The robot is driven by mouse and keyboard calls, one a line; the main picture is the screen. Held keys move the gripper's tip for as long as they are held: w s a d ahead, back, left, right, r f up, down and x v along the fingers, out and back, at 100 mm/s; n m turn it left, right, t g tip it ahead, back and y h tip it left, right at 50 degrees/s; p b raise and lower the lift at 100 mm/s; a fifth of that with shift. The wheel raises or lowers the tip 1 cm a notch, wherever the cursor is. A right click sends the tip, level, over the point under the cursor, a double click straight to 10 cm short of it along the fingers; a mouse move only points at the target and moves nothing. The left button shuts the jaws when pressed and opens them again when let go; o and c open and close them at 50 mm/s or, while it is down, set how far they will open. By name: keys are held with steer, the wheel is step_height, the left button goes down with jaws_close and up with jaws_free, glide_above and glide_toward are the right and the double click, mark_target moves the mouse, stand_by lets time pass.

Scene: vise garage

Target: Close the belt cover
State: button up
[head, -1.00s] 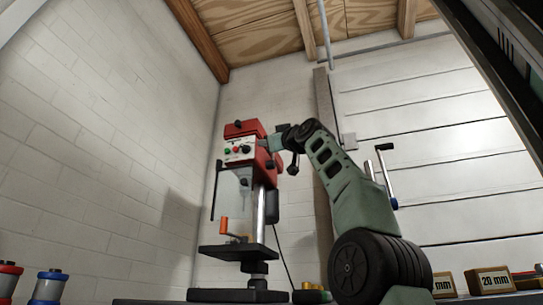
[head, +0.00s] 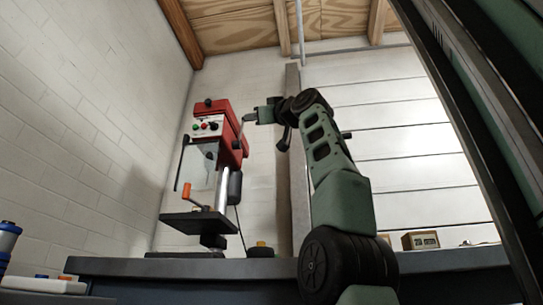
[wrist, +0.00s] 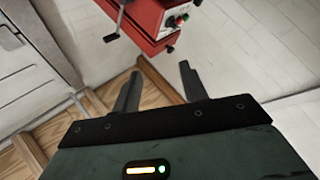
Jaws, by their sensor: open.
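The drill press (head: 232,143) stands on the bench, with a red head and a front panel of coloured buttons. The belt cover (head: 210,106) is the red top of this head. It looks low on the head, but I cannot tell whether it is fully shut. My gripper (head: 247,118) is to the right of the head, near cover height, pointing left and apparently apart from it. In the wrist view my gripper (wrist: 158,84) has its fingers spread with nothing between them. The red head (wrist: 155,22) appears there upside down, beyond the fingertips.
The bench (head: 120,266) runs below the press. A block marked 20 mm (head: 420,240) sits on the right. A brick wall (head: 110,110) stands on the left.

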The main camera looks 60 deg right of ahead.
steer(key=b+v, duration=0.2)
steer(key=v, duration=0.4)
stand_by(0.6)
